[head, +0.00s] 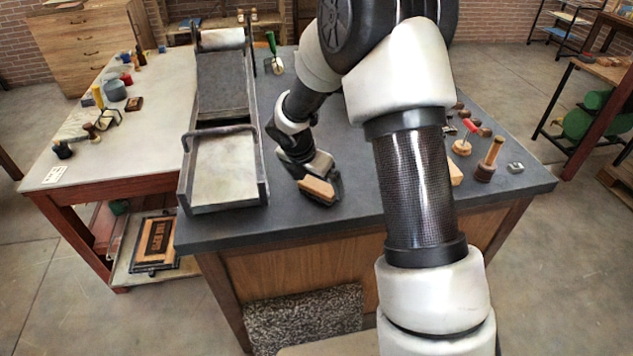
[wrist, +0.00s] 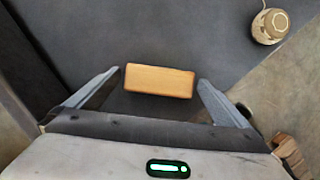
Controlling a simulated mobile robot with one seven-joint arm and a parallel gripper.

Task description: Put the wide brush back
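A light wooden block, which looks like the wide brush (head: 318,188), is by the near edge of the dark table. It also shows in the wrist view (wrist: 160,81) as a plain wooden bar with a dark area on its near side. I cannot tell if that is bristles or shadow. My gripper (head: 322,191) reaches down over it. In the wrist view my gripper's (wrist: 159,76) two fingers stand wide apart, one beyond each end of the bar, with what look like thin gaps. Contact with the table is hidden.
A long press bed (head: 225,172) with raised rails stands left of my gripper. Several wooden-handled tools, including an upright one (head: 490,160), stand at the table's right, partly behind my arm. A round wooden piece (wrist: 269,26) shows in the wrist view. Bare tabletop (head: 340,232) lies at the near edge.

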